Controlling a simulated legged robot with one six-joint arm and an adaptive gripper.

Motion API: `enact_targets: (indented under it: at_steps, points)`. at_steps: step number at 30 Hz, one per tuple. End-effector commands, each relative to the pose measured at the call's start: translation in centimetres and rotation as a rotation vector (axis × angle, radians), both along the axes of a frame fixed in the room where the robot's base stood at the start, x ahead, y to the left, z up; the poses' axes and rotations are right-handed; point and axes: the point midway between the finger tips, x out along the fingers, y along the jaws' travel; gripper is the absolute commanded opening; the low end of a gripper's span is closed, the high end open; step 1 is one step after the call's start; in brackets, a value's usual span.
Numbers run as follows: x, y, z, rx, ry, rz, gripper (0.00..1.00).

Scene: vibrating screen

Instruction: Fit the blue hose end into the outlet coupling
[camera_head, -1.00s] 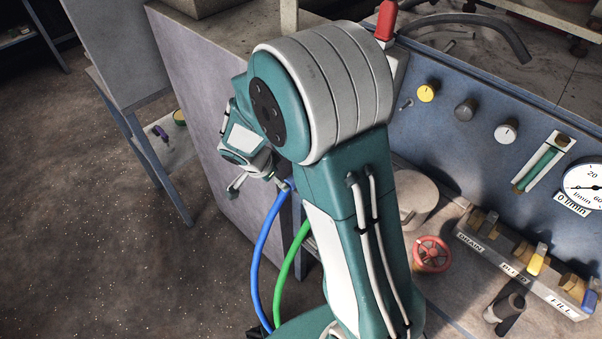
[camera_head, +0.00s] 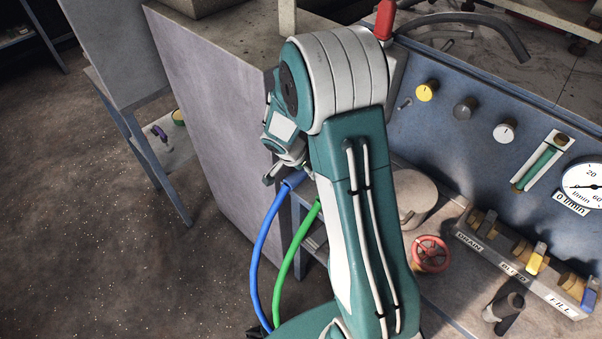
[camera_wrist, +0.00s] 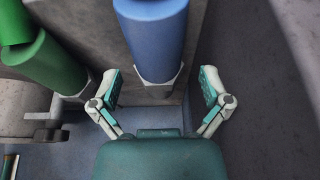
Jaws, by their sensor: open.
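The blue hose (camera_head: 262,235) rises in a curve at the left of my arm in the head view, its thicker upper end (camera_head: 294,180) beside my gripper (camera_head: 282,172). In the wrist view the blue hose end (camera_wrist: 153,35) with its pale hexagonal collar (camera_wrist: 160,83) lies between the two spread fingers of my gripper (camera_wrist: 160,90). Gaps show on both sides, so the fingers are apart from it. My gripper is open. I cannot make out the outlet coupling for certain; my arm hides part of the bench.
A green hose (camera_head: 289,258) stands close right of the blue one; its end (camera_wrist: 45,60) is just left of my gripper in the wrist view. A grey cabinet side (camera_head: 205,130) is behind. A red handwheel (camera_head: 431,254) and labelled valves (camera_head: 530,262) are at right.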

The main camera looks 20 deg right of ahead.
Motion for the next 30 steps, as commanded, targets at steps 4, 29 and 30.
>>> enact_targets:
  at_steps: [4,29,30]
  points:
    - [0.0,0.0,0.0,0.000,-0.001,0.000,0.97]
    - [0.1,0.0,1.9,-0.002,-0.004,0.000,0.00]
    - [0.1,0.0,2.6,-0.002,-0.004,-0.001,0.00]
